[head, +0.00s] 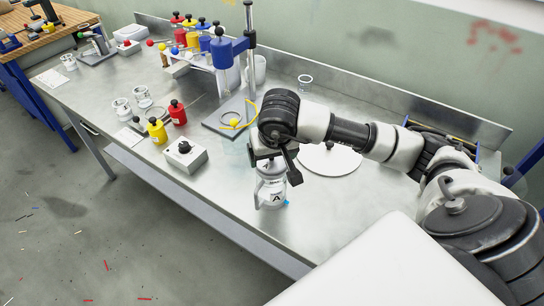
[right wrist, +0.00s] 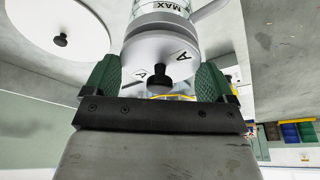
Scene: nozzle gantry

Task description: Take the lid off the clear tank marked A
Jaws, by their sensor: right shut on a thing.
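The clear tank marked A (head: 271,192) stands upright near the front edge of the steel bench. Its black A mark faces the front, and part of its wall with a MAX mark (right wrist: 170,6) shows in the right wrist view. The pale round lid with a black knob (right wrist: 157,69) lies between the green finger pads of my right gripper (right wrist: 157,82). The gripper is shut on this lid, right over the tank's top. My left gripper is not in view.
A large white disc with a black knob (head: 329,160) lies right behind the gripper. A grey box with a black knob (head: 184,155) and red (head: 178,113) and yellow (head: 157,131) bottles stand to the left. A blue-headed stand (head: 228,48) rises behind. Bare bench lies front left of the tank.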

